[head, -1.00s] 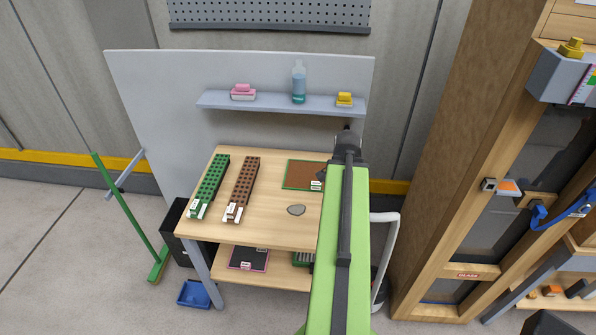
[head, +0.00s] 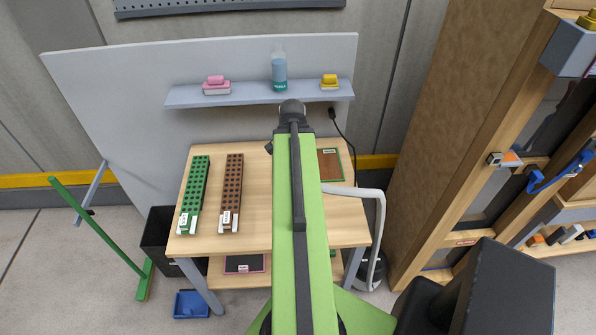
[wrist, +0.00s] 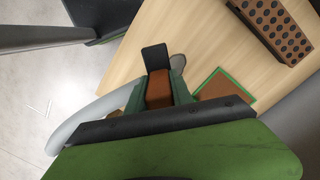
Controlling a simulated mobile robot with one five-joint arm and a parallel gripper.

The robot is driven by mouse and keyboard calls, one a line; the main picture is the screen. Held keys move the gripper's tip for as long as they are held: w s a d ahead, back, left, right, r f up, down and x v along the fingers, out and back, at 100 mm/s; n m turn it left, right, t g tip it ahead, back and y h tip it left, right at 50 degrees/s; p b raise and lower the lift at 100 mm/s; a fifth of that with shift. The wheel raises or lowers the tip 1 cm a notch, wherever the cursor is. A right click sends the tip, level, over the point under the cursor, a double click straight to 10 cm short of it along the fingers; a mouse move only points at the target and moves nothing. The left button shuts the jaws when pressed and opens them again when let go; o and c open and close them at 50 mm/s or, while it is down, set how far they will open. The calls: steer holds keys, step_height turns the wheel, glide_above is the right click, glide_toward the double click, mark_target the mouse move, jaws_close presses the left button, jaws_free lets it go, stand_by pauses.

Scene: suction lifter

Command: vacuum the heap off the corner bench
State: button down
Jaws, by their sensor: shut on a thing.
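In the wrist view my gripper (wrist: 158,92) is shut on the brown grip of the vacuum nozzle (wrist: 155,57), which has a black flat end. The pale hose (head: 378,215) runs from behind my arm down to a dark canister (head: 371,273) beside the bench; it also shows in the wrist view (wrist: 88,117). The grey heap (wrist: 178,61) shows partly, just past the nozzle end, on the wooden bench (head: 255,215). Whether they touch I cannot tell. My arm hides the heap and gripper in the head view.
A green holed block (head: 195,190) and a brown one (head: 231,190) lie on the bench's left. A green-edged brown mat (head: 331,165) lies at the back right. A shelf (head: 250,95) holds a bottle (head: 279,72). A wooden cabinet (head: 440,150) stands at right.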

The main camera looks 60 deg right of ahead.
steer(key=w+d+f+b, duration=0.2)
steer(key=d+f+b, duration=0.5)
steer(key=f+b, duration=0.4)
steer(key=shift+w+d+f+m+t+h, duration=0.2)
steer(key=shift+d+f+m+t+h, duration=0.1)
steer(key=shift+f+h, duration=0.15)
